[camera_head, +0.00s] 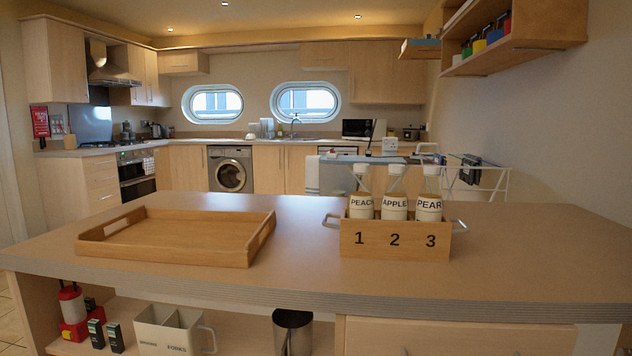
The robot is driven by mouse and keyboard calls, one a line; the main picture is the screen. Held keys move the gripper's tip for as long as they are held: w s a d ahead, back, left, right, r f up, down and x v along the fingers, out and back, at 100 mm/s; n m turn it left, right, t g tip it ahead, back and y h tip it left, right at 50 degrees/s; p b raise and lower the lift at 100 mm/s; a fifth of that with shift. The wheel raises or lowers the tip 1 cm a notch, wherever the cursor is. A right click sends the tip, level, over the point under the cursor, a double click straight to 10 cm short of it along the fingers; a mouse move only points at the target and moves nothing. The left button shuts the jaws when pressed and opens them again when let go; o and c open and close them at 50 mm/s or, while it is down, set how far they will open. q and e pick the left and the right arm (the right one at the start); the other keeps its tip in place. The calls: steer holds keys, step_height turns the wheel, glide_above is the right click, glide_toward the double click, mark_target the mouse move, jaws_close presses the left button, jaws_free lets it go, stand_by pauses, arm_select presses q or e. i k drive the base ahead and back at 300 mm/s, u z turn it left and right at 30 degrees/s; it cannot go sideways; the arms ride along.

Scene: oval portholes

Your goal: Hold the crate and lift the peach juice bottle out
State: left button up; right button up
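A wooden crate (395,251) marked 1, 2, 3 stands on the counter right of centre, with a metal handle at each end. Three white-capped bottles stand upright in it. The peach juice bottle (361,204) is in the left compartment above 1. The apple bottle (394,205) is in the middle above 2, and the pear bottle (429,205) is on the right above 3. The crate front hides their lower parts. Neither of my grippers is in view, and nothing touches the crate or bottles.
An empty wooden tray (160,249) lies on the counter (300,275) left of the crate, with bare counter between them. The counter right of the crate is clear. A white drying rack (490,170) stands behind the crate. A shelf (515,45) hangs at upper right.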

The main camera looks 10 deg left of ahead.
mark_target(361, 200)
steer(key=z, duration=0.05)
steer(key=k, duration=0.2)
steer(key=u, duration=1.15)
steer(key=i, duration=0.8)
steer(key=z, duration=1.7)
